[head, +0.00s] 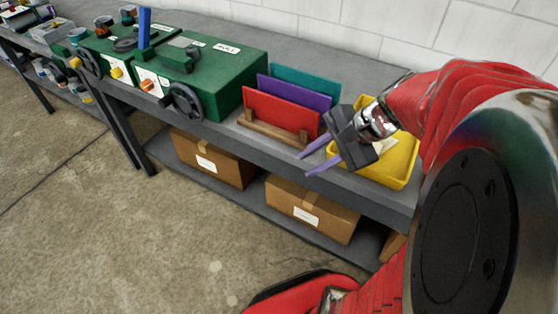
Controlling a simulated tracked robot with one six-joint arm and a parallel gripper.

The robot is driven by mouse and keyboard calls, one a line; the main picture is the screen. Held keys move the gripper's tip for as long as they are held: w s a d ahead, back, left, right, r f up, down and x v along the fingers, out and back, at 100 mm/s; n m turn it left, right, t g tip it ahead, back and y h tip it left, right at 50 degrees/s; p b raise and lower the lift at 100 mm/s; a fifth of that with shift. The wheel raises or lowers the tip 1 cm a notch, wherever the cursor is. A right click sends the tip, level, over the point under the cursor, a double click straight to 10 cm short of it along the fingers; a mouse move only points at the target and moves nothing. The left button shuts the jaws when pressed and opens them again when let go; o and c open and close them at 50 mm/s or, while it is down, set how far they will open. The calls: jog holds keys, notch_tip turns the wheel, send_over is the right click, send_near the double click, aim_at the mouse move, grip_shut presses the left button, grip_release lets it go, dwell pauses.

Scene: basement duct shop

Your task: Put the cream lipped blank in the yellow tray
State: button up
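The yellow tray (401,172) sits on the grey bench at the right, partly hidden behind my wrist and gripper. A small cream patch (385,146) shows inside it; I cannot tell whether this is the cream lipped blank or a label. No other cream blank is clear in view. My gripper (305,164) has two purple fingers pointing left, in front of the tray's left side and near the bench's front edge. The fingers are apart with nothing visible between them.
A wooden rack (272,137) holding upright red (280,110), purple (298,92) and teal (310,80) sheets stands left of the tray. Farther left is a green machine (225,75) with black handwheels. Cardboard boxes (310,208) sit on the lower shelf. The floor in front is clear.

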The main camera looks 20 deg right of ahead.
jog(key=s+a+r+n+h, duration=0.2)
jog(key=s+a+r+n, duration=0.1)
jog(key=n, duration=0.5)
jog(key=s+a+r+n+t+h, duration=0.1)
jog(key=s+a+r+n+h, duration=0.2)
jog(key=a+n, duration=0.3)
jog(key=shift+a+n, duration=0.2)
jog(key=shift+n, duration=0.9)
jog(key=shift+r, duration=0.1)
